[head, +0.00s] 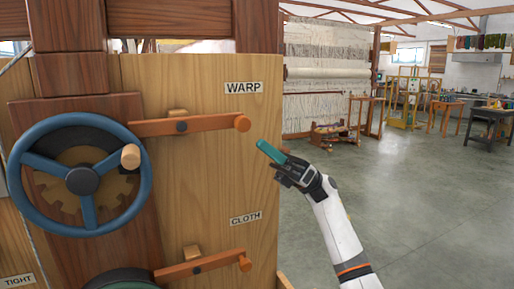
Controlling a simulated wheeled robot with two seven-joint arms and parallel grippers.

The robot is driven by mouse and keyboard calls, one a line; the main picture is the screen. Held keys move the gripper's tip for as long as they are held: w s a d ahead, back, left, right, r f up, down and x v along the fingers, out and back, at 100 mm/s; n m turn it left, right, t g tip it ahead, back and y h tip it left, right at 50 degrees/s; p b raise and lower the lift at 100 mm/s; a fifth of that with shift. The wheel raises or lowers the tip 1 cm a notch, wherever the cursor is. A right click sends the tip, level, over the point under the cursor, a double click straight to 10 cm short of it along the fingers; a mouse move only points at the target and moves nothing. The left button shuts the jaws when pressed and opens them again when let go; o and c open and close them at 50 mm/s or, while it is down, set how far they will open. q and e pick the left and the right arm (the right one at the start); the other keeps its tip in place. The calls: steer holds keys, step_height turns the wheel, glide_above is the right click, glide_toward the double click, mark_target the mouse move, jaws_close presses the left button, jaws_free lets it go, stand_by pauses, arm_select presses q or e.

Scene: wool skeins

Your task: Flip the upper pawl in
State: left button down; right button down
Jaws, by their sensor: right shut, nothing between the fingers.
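The upper pawl (190,125) is an orange wooden lever under the WARP label (244,88). It pivots on a dark bolt, and its round knob (242,123) is at its right end. My right gripper (264,149) is shut and empty, with teal fingers pointing up and left. In the picture it is just right of and below the knob, apart from it. My left gripper is not in view.
A lower orange pawl (205,265) sits under the CLOTH label (246,218), beside a green wheel (122,279) cut by the frame. The wooden panel's right edge (278,190) is close to my gripper. Open concrete floor (430,190) lies to the right.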

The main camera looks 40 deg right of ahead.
steer(key=b+v, duration=0.2)
steer(key=v, duration=0.6)
steer(key=shift+d, duration=0.2)
